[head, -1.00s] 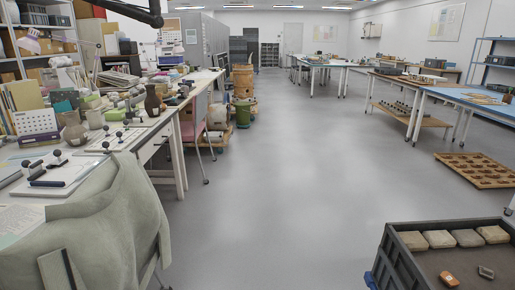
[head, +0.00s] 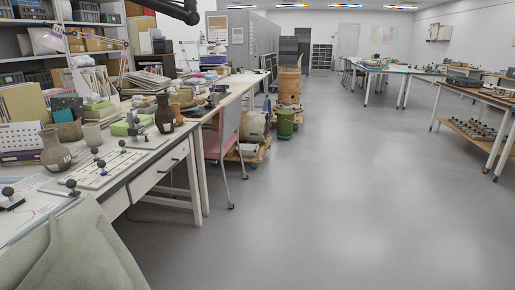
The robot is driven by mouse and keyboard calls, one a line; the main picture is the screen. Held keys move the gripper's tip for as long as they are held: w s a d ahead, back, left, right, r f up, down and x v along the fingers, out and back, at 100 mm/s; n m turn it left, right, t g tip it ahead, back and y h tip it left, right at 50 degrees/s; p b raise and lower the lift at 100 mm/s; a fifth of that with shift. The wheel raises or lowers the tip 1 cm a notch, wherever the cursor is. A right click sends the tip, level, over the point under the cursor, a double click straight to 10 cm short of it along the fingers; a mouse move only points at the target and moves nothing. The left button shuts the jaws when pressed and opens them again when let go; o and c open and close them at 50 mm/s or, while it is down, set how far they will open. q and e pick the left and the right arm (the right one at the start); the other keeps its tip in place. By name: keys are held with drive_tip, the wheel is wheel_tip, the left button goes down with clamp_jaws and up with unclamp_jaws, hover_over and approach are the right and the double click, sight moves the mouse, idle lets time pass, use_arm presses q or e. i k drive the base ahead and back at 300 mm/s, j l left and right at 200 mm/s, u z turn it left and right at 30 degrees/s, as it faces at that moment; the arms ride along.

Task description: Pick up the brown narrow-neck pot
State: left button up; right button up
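A dark brown pot (head: 164,114) with a narrow neck stands upright on the left workbench in the head view, near the bench's inner edge. A greyer brown pot (head: 55,151), also narrow-necked and with a small pale label, stands nearer on the same bench, further left. I cannot tell for certain which of the two the task names, though the darker one is more plainly brown. Neither of my grippers shows in the view.
White boards with black-knobbed posts (head: 98,165) lie in front of the pots. The grey floor (head: 340,200) to the right is open.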

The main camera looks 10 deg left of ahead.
sight(165, 117)
drive_tip(key=i+l+u, duration=0.1)
drive_tip(key=i+u, duration=0.15)
drive_tip(key=i, duration=0.35)
drive_tip(key=i+l+u, duration=0.25)
drive_tip(key=i, duration=0.35)
